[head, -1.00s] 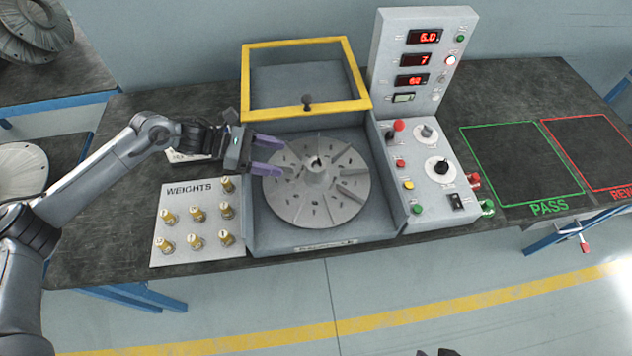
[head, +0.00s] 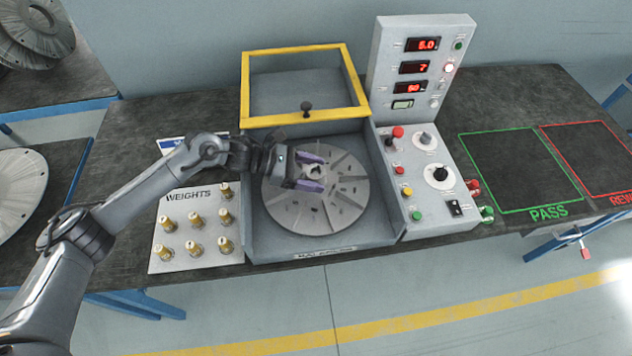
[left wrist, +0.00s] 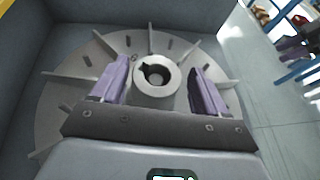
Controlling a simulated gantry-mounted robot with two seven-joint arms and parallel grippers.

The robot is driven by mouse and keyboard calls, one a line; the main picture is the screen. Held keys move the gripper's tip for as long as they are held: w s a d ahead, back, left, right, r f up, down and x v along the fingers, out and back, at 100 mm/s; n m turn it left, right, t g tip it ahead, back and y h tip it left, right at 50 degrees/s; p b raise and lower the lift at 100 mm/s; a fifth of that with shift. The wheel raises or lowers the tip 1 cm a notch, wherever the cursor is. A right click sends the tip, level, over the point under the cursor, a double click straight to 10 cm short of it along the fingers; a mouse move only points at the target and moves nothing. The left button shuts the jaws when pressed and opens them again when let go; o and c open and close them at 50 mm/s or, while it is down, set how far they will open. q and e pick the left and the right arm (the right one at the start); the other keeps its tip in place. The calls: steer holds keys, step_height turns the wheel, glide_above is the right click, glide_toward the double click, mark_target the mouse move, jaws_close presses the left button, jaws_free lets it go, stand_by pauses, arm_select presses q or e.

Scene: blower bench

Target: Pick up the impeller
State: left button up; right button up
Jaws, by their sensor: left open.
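The impeller (head: 345,196) is a grey finned disc with a raised central hub. It lies flat inside the open grey balancing machine bay. My left gripper (head: 316,171) is open over the middle of the disc, its purple fingers on either side of the hub. In the left wrist view the hub (left wrist: 157,78), with its dark bore, stands between the two spread fingers (left wrist: 157,88). A gap shows on each side, so the fingers do not seem to touch it. My right gripper is not clearly in view.
The bay's grey walls and raised yellow-framed cover (head: 361,88) enclose the disc. A weights board (head: 180,228) with several brass weights stands left. A control panel (head: 432,178) stands right, with green PASS (head: 520,165) and red (head: 592,150) outlined areas beyond. More discs lie far left.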

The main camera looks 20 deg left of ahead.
arm_select(q)
steer(key=shift+w+d+f, duration=0.15)
steer(key=shift+d+f, duration=0.05)
steer(key=shift+d, duration=0.15)
steer(key=c, duration=1.4)
steer(key=shift+r, duration=0.15)
